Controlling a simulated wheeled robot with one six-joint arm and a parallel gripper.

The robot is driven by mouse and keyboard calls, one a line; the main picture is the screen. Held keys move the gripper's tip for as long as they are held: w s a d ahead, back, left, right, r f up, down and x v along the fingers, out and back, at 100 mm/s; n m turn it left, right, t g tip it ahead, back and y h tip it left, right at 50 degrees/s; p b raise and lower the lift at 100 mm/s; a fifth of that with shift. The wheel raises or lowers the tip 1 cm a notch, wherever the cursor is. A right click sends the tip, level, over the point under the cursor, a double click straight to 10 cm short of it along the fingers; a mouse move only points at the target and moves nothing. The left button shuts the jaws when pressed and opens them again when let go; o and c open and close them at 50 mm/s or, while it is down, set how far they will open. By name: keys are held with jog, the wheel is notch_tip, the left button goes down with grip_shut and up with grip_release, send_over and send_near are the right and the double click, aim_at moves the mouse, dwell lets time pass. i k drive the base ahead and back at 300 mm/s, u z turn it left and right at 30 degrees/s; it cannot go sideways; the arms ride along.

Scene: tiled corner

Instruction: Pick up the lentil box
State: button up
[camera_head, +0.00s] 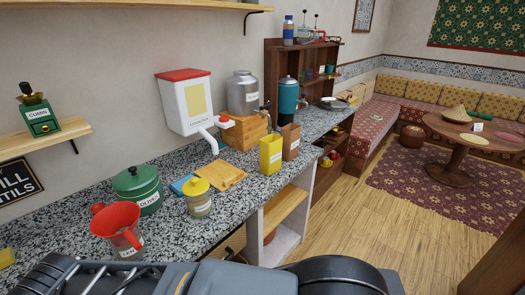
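Two small upright open-topped boxes stand at the front edge of the speckled counter (238,190). One is a yellow box (270,155). The other is a brown box (290,143) with a pale label, just behind and to the right of the yellow one. The labels are too small to read, so I cannot tell which is the lentil box. Dark parts of my own body and arm fill the bottom edge. My gripper's fingers do not show.
Left of the boxes are a wooden board (220,176), a yellow-lidded jar (198,200), a green pot (139,188) and a red funnel (117,226). A white dispenser (187,104) hangs behind. A teal flask (288,100) stands behind the boxes. Open floor (338,235) lies right.

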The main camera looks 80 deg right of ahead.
aim_at(290, 133)
jog(key=u, duration=0.2)
jog(key=k, duration=1.55)
jog(key=z, duration=2.3)
jog(key=i, duration=0.5)
jog(key=u, duration=0.05)
